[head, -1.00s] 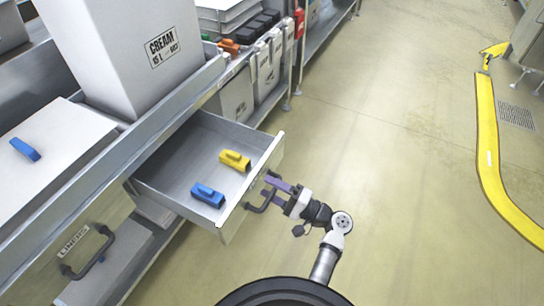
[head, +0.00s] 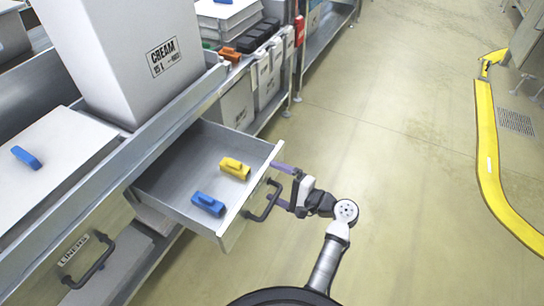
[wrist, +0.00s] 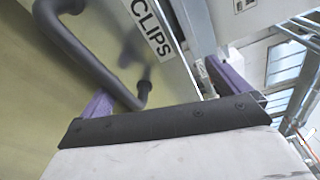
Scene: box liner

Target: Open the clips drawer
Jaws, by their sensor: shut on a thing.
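The clips drawer (head: 165,183) is pulled well out from under the bench. A yellow clip (head: 235,168) and a blue clip (head: 208,203) lie inside it. Its front bears a dark bar handle (head: 262,214); in the wrist view the handle (wrist: 85,58) shows beside the CLIPS label (wrist: 153,28). My gripper (head: 280,186) is at the far end of this handle, outside the drawer front. Its purple fingers stand apart on either side of the handle's end, one beside the bar and one near the drawer's edge. The exact contact is partly hidden.
A closed LINERS drawer (head: 75,252) with its own handle is at lower left. A tall CREAM box (head: 120,60) and a flat white box with a blue clip (head: 27,157) stand on the bench above. The floor (head: 420,200) to the right is clear.

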